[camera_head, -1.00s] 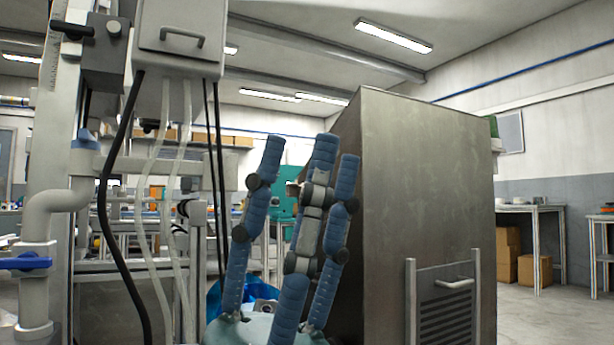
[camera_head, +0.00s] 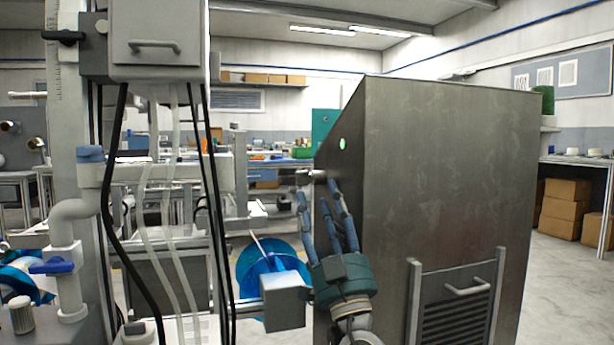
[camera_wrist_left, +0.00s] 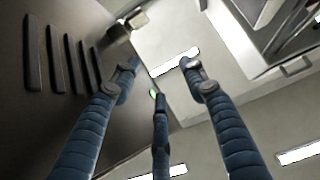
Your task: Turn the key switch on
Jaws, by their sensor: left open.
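The key switch (camera_head: 312,177) is a small metal piece sticking out from the slanted left side of a grey metal cabinet (camera_head: 450,170). A lit green spot (camera_head: 342,143) shows on that side, above and to the right of the switch. My left gripper (camera_head: 322,193) has blue segmented fingers pointing up, with their tips just below and beside the switch. I cannot tell whether they touch it. In the left wrist view the fingers (camera_wrist_left: 160,75) are spread with nothing between them, and a blocky metal piece, seemingly the switch (camera_wrist_left: 138,20), lies beyond them. My right gripper is out of view.
A pale machine column (camera_head: 155,70) with hanging black cables and clear tubes stands at the left. A blue reel (camera_head: 262,268) sits low behind my gripper. A pale box (camera_head: 284,301) is close to its left. Cardboard boxes (camera_head: 565,205) are at the far right.

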